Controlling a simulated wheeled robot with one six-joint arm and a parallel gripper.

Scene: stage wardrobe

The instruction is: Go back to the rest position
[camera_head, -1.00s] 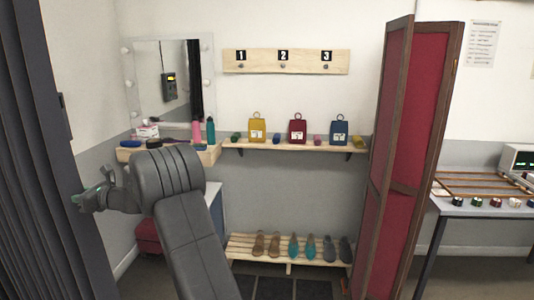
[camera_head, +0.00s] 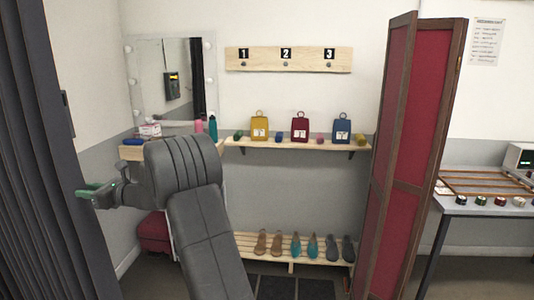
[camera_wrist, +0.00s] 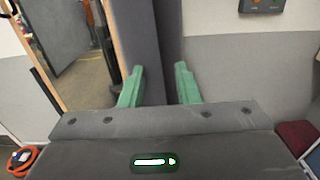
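My gripper (camera_head: 84,190) is at the left of the head view, beside my grey arm and near the dark pleated curtain (camera_head: 45,160). In the wrist view my gripper (camera_wrist: 158,86) shows two green fingers standing apart with nothing between them, so it is open and empty. Beyond the fingers is a tall dark grey surface, apparently the curtain (camera_wrist: 166,40). I cannot tell how near the fingers are to it.
A shelf (camera_head: 290,146) bears a yellow, a red and a blue bag. A lit mirror (camera_head: 150,85) stands behind my arm. A shoe rack (camera_head: 246,242) is low at centre. A red folding screen (camera_head: 412,140) and a table (camera_head: 470,210) stand at right.

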